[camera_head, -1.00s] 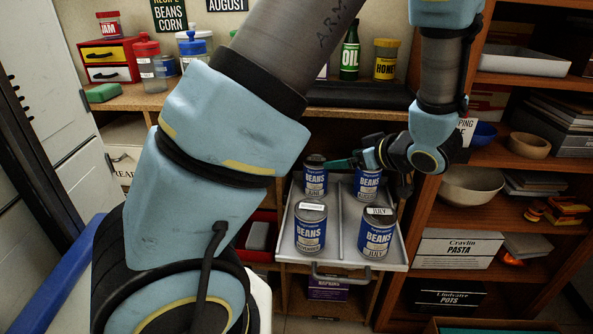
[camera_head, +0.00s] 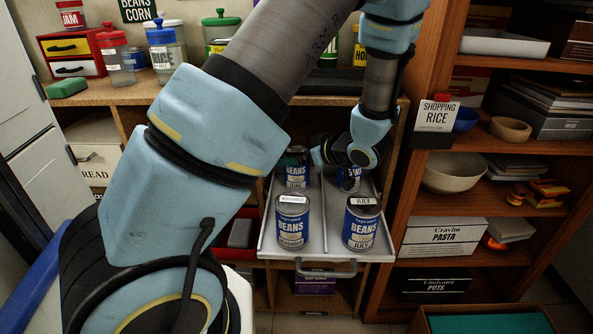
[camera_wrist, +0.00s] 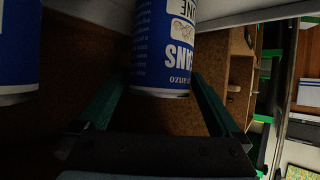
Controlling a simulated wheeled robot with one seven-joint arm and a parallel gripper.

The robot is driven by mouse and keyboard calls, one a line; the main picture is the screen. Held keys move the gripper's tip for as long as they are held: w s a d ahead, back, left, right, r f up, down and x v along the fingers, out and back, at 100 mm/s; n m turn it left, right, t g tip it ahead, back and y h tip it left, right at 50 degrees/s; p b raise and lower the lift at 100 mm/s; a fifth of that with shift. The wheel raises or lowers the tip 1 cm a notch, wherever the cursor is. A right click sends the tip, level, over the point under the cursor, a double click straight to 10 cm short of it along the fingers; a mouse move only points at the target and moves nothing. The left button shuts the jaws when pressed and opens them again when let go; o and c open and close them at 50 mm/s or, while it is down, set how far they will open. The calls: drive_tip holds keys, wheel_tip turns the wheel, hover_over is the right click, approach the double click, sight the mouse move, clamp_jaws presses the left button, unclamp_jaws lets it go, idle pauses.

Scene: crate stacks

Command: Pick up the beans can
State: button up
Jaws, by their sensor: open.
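Blue-and-white beans cans stand upright in a pulled-out drawer tray (camera_head: 326,214) in the head view. The back left can (camera_head: 295,178) carries a label that seems to read JUNE. The back right can (camera_head: 347,180) is partly hidden by my wrist. The front left can (camera_head: 291,225) and the front right can (camera_head: 361,229), marked JULY, are nearer. My gripper (camera_head: 300,153) is at the back left can, its fingers hardly visible there. In the wrist view, the green fingers are open (camera_wrist: 160,82), one each side of a can (camera_wrist: 165,50); contact cannot be told. Another can (camera_wrist: 16,50) is at left.
The drawer handle (camera_head: 326,272) sticks out at the front. A wooden shelf with bowls and boxes (camera_head: 440,242) stands close on the right. Jars (camera_head: 166,52) stand on the counter above the drawer, and a red bin is left of it.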

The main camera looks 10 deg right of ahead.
drive_tip(key=shift+w+a+f, duration=0.15)
drive_tip(key=shift+w, duration=0.05)
drive_tip(key=shift+c, duration=0.2)
drive_tip(key=c, duration=1.5)
clamp_jaws()
